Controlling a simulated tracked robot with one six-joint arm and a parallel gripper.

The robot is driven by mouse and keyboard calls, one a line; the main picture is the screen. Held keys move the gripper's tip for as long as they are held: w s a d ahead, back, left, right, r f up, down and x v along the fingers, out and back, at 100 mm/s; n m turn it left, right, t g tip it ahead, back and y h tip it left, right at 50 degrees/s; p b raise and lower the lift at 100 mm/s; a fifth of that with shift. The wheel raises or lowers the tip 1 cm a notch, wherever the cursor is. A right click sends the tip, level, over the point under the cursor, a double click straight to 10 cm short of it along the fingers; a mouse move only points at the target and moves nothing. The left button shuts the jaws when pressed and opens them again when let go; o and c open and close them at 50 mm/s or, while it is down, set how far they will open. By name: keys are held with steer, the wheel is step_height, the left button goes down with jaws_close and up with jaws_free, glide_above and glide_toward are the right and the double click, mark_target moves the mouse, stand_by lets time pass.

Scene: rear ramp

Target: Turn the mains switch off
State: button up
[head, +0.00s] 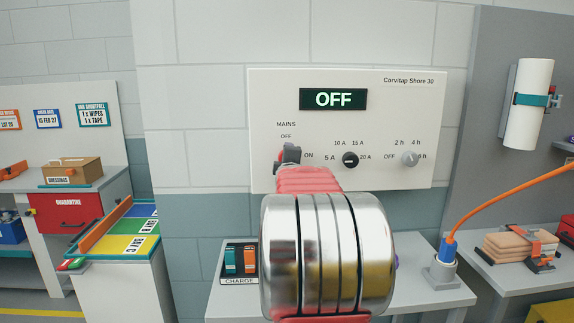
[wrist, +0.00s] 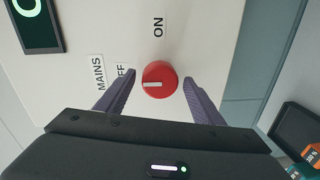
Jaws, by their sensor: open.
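The mains switch is a red round knob (wrist: 160,79) with a white mark in the wrist view. The mark points left, toward the partly hidden OFF label (wrist: 121,76), not up toward ON. The panel (head: 400,110) has a display (head: 333,99) that reads OFF in green. In the wrist view my gripper (wrist: 159,78) is open, one finger either side of the knob, with a small gap showing on each side.
To the right on the panel are a black current selector (head: 350,160) and a grey timer knob (head: 409,159). Below stands a charge rack (head: 240,262) on a grey shelf (head: 430,295). An orange cable (head: 510,190) runs to a blue plug at the right.

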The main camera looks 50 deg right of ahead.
steer(key=v, duration=1.3)
steer(key=shift+s+a, duration=0.25)
steer(key=shift+a, duration=0.05)
stand_by(0.4)
steer(key=w+a+f+m+g+y, duration=0.15)
steer(key=a+f+y, duration=0.3)
steer(key=a, duration=0.95)
steer(key=a+f+m+y, duration=0.2)
steer(key=a+f+y, duration=0.3)
steer(key=a, duration=1)
steer(key=s+a+f+m+g+y, duration=0.1)
steer(key=s+a+f+g, duration=0.1)
steer(key=s+a+f, duration=0.3)
steer(key=s+a+f+m+g+y, duration=0.2)
steer(key=s+a+f, duration=0.4)
steer(key=a, duration=0.8)
steer(key=s, duration=0.3)
steer(key=shift+s+a, duration=0.25)
steer(key=shift+f+y, duration=0.1)
steer(key=shift+y, duration=0.15)
steer(key=shift+c, duration=0.2)
